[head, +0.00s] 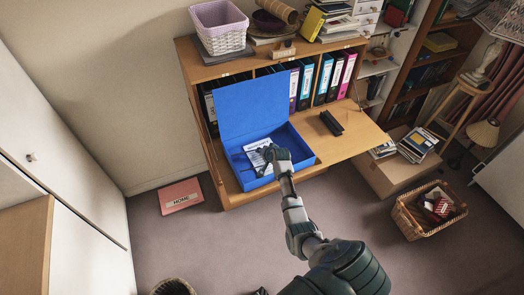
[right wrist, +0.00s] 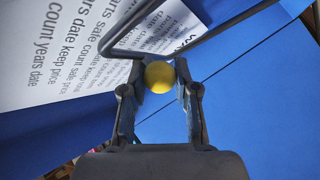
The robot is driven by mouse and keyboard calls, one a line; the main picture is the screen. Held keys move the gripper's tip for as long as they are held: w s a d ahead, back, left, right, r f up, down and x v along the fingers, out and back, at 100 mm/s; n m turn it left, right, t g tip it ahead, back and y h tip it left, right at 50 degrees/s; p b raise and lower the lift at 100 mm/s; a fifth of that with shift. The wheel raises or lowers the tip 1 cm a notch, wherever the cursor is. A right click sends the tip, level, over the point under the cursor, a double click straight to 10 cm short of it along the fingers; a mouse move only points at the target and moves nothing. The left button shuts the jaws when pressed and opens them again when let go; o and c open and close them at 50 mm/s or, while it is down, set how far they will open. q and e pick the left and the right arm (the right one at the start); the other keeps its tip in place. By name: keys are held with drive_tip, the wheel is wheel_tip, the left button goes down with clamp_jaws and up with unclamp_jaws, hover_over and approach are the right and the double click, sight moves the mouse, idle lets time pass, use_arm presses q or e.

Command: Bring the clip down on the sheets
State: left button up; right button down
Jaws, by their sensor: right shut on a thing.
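A blue box file (head: 243,112) stands open on the bureau's drop-down flap, its lid upright at the back. Printed white sheets (head: 258,153) lie inside; they also show at the upper left of the right wrist view (right wrist: 60,60). The clip is a dark bent bar (right wrist: 128,52) with a yellow knob (right wrist: 159,76). My right gripper (head: 275,155) is over the box; in the right wrist view (right wrist: 160,85) its fingers are shut on the yellow knob. The bar crosses in front of the sheets; whether it touches them I cannot tell. My left gripper is out of view.
A black object (head: 331,123) lies on the flap (head: 350,138) right of the box. Binders (head: 325,78) line the shelf behind. A pink folder (head: 181,196) lies on the floor at left, and a wicker basket (head: 428,210) stands at right.

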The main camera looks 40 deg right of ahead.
drive_tip(key=shift+d, duration=0.1)
idle(0.3)
drive_tip(key=c, duration=0.8)
unclamp_jaws()
drive_tip(key=shift+s, duration=0.1)
drive_tip(key=v, duration=1.1)
drive_tip(key=shift+s+r, duration=0.2)
drive_tip(key=shift+s, duration=0.15)
